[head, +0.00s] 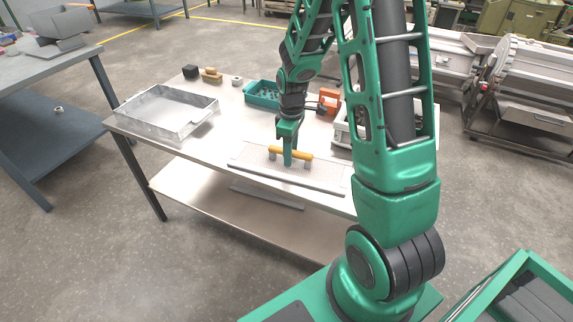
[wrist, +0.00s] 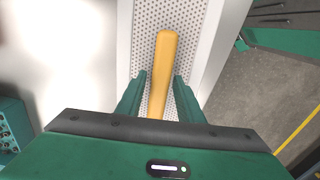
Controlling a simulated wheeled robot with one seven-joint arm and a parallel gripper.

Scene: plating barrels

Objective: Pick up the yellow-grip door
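The yellow-grip door is a flat perforated pale metal panel (head: 325,178) with a yellow bar handle (head: 302,154) raised on grey posts. It lies flat near the front edge of the steel table. My gripper (head: 288,160) points down at the handle. In the wrist view the yellow handle (wrist: 165,50) runs between the two green fingers (wrist: 160,85), one on each side. Narrow gaps seem to show beside the handle, so the fingers look open around it. The fingertips' depth against the panel is hard to tell.
On the table (head: 215,150) are an empty metal tray (head: 165,112), a teal bin (head: 262,94), an orange item (head: 329,100) and small black and tan blocks. A grey bench (head: 45,75) stands at left. Metal barrels (head: 530,75) stand at back right.

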